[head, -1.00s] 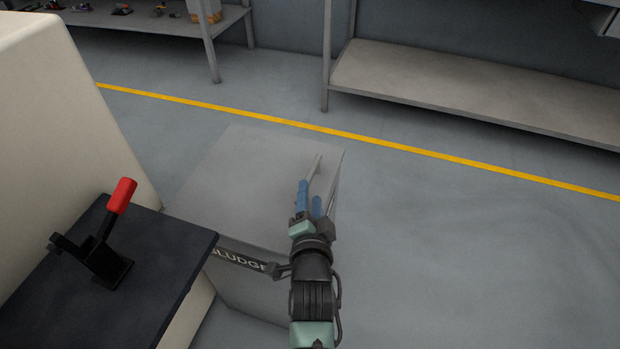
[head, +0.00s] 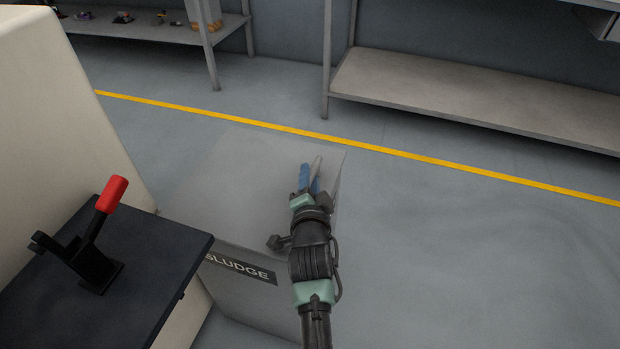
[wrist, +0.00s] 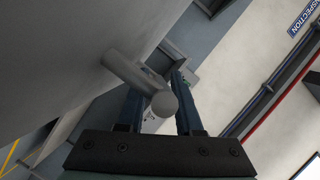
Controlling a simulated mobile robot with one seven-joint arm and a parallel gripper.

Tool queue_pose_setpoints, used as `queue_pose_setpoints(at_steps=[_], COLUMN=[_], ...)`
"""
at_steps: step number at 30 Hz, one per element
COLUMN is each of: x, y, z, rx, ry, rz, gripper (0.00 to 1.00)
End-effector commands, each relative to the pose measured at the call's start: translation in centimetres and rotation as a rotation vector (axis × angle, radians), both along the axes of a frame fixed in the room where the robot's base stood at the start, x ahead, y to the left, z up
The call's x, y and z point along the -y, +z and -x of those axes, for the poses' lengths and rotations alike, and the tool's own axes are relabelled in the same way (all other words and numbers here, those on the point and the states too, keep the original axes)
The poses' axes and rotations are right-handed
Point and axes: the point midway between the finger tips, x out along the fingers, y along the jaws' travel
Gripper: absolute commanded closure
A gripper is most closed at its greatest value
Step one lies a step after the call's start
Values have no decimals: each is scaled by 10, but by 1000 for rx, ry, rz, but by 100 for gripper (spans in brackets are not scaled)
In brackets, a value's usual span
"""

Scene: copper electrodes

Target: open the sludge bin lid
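The sludge bin is a grey box with a dark "SLUDGE" label (head: 238,268) on its front. Its flat grey lid (head: 235,185) looks shut. A pale grey bar handle (head: 317,162) is near the lid's right side. My gripper (head: 310,178) is above that side, its blue fingers at the handle. In the wrist view, the round-ended handle (wrist: 137,78) reaches between the two fingers of my gripper (wrist: 160,95). The fingers stand apart, and I see no clear grip on the bar. My arm hides part of the bin's front right.
A dark bench top (head: 135,270) with a red-handled lever clamp (head: 110,195) stands close at the left, beside a cream cabinet (head: 70,110). Shelves (head: 480,95) stand behind a yellow floor line (head: 440,163). The floor at the right is clear.

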Motion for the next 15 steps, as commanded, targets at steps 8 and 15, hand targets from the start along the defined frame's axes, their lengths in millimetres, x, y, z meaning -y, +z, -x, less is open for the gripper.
queue_pose_setpoints(at_steps=[8,15], x=[0,0], y=[0,0], z=[0,0], rx=[0,0], ry=[0,0], rz=[0,0], gripper=[100,100])
